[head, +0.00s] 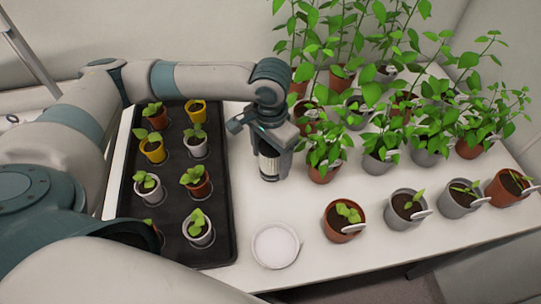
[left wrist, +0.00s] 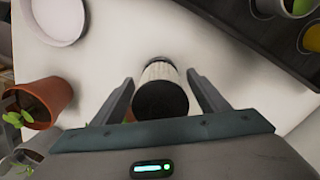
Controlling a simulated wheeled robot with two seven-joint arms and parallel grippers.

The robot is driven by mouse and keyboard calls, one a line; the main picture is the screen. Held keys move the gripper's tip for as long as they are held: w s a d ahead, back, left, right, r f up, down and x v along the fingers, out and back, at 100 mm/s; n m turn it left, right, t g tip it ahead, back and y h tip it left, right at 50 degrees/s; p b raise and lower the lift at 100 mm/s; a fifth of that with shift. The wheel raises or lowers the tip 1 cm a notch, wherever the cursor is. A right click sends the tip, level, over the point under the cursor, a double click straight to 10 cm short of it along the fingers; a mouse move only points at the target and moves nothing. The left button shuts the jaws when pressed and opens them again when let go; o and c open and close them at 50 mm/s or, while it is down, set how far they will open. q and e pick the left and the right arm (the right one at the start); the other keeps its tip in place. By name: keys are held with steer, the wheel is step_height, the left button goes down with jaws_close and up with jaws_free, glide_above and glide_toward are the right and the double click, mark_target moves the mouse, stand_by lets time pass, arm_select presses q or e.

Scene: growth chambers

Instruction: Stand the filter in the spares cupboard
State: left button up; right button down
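The filter (head: 269,165) is a short upright cylinder with a pale ribbed side and a dark end. It stands on the white table, right of the black tray. In the left wrist view the filter (left wrist: 160,88) shows its dark end towards me. My left gripper (head: 272,150) points down at it. In the wrist view the fingers (left wrist: 162,98) are open, one on each side of the filter, with a gap on both sides. My right gripper is not in view. I see no spares cupboard in either view.
The black tray (head: 226,246) holds several small potted seedlings. A white round dish (head: 276,246) lies at the table's front edge. Several potted plants, tall ones at the back, fill the right side. The white table (head: 248,205) is bare between filter and dish.

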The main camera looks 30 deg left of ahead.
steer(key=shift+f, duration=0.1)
arm_select(q)
step_height(320, 180, up, 8)
steer(key=shift+r+b, duration=0.1)
steer(key=shift+b, duration=0.55)
steer(key=shift+r, duration=2)
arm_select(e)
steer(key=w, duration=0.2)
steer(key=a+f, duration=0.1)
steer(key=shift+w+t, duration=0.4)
arm_select(q)
steer(key=shift+o, duration=0.4)
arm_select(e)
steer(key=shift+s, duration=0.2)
arm_select(q)
steer(key=shift+s, duration=0.1)
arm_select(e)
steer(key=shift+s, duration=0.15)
